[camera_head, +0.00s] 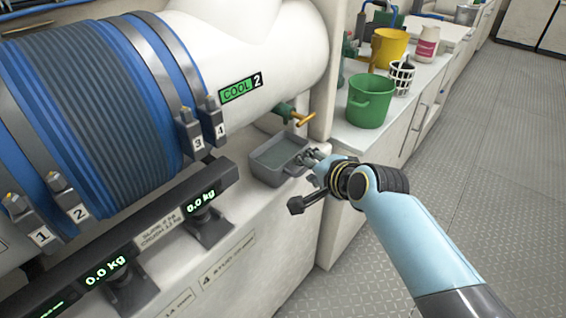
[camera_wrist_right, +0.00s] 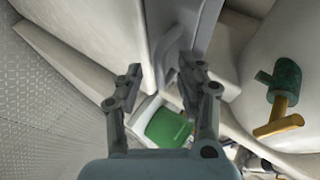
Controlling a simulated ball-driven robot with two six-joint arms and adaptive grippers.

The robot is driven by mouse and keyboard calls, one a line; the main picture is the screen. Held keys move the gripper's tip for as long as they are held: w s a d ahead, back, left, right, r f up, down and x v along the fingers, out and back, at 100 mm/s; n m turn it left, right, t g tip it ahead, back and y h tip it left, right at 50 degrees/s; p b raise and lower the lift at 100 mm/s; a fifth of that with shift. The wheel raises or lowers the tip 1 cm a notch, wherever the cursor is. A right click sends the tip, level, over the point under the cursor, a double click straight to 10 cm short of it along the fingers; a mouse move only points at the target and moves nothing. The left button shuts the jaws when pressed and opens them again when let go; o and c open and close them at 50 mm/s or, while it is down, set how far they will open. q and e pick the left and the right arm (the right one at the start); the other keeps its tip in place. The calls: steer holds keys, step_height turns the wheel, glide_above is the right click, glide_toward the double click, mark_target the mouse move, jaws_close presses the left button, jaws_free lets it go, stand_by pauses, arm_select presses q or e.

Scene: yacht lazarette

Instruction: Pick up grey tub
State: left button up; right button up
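The grey tub (camera_head: 268,175), a shallow open rectangular container, sits on the white ledge below the green valve in the head view. My right gripper (camera_head: 312,158) is at the tub's right end, close to its rim. In the right wrist view the two fingers of the gripper (camera_wrist_right: 160,73) are spread apart. A grey wall that looks like part of the tub (camera_wrist_right: 176,52) shows between and beyond them; I cannot tell whether they touch it. My left gripper is not in view.
A green valve with a yellow handle (camera_head: 303,118) is just behind the tub. A green bucket (camera_head: 370,102), a white basket (camera_head: 401,78) and a yellow bucket (camera_head: 389,46) stand on the counter behind. A large white tank (camera_head: 250,45) is at the left. The floor at right is clear.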

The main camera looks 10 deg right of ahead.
jaws_close()
stand_by(0.5)
